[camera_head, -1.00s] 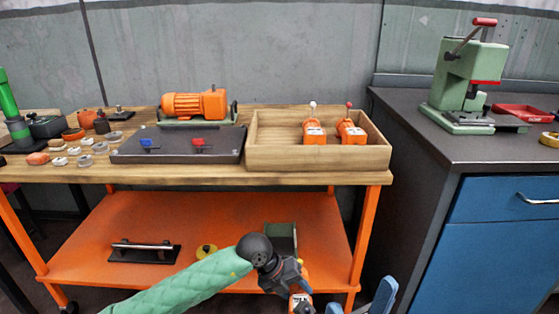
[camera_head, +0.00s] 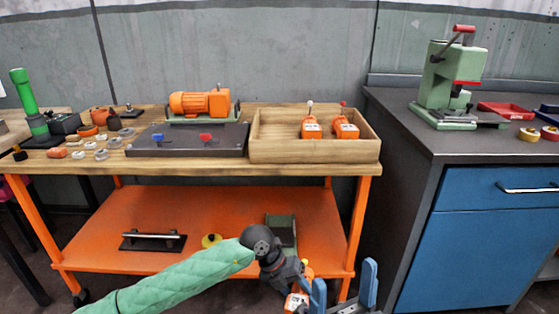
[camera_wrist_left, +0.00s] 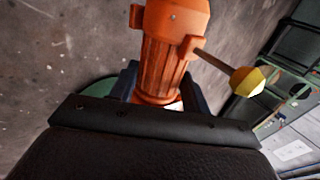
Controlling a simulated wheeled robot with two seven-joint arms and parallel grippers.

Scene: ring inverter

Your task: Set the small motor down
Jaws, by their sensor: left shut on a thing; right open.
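The small motor is orange and ribbed, with a shaft ending in a yellow tip. It fills the top middle of the left wrist view (camera_wrist_left: 170,55), held between the dark fingers of my left gripper (camera_wrist_left: 155,85). In the head view, my left gripper (camera_head: 296,286) and part of the motor (camera_head: 296,301) are low, in front of the cart's lower shelf, away from any surface. My right gripper (camera_head: 344,290) has blue fingers spread apart, empty, just to the right of the motor. Two similar small motors (camera_head: 311,127) (camera_head: 346,127) stand in the wooden tray (camera_head: 315,156).
The orange-legged workbench (camera_head: 220,171) carries a large orange motor (camera_head: 200,103), a dark fixture plate (camera_head: 185,143) and several small parts at left. A blue cabinet (camera_head: 470,240) with a green press (camera_head: 445,85) stands at right. The dark cabinet top (camera_head: 415,120) has free room.

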